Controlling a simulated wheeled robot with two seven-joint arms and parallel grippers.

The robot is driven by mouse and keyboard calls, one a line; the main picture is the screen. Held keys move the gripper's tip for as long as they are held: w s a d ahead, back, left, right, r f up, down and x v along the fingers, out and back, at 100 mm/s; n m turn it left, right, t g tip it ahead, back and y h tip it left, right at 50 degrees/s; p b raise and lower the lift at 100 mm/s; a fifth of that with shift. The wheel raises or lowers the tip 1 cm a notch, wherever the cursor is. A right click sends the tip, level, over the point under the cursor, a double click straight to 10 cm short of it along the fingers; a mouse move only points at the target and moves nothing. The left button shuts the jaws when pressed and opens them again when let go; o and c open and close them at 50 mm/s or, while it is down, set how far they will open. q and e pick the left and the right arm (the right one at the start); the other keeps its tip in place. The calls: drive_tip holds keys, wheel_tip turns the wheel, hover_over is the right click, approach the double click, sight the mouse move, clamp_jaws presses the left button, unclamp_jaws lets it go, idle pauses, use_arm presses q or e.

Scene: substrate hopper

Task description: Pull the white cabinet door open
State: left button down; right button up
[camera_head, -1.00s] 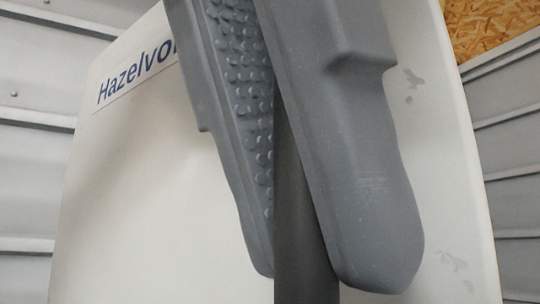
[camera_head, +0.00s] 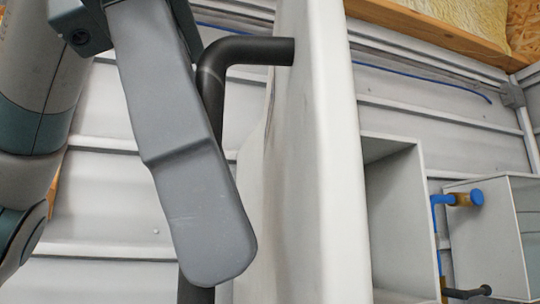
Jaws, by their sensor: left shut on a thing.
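The white cabinet door (camera_head: 318,180) stands in the middle of the head view, seen nearly edge-on, swung out from the grey-white box to its right. A dark bent bar handle (camera_head: 255,51) sticks out from the door's left face and runs down. My left gripper (camera_head: 215,255) is shut on this handle. One grey finger lies in front of the bar and covers much of it; the other finger is mostly hidden. The bar's lower end shows just below the fingertip. My right gripper is not in view.
Right of the door is an open-fronted grey-white box (camera_head: 395,215). Further right are a blue-handled valve (camera_head: 465,198), a small black handle (camera_head: 468,293) and another grey box (camera_head: 490,225). A wooden beam (camera_head: 430,32) and ribbed wall panels lie behind.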

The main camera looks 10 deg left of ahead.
use_arm(q)
drive_tip(key=shift+a, duration=0.2)
drive_tip(key=c, duration=1.8)
unclamp_jaws()
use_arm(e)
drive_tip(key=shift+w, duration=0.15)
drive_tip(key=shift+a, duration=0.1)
use_arm(q)
drive_tip(key=shift+r, duration=0.1)
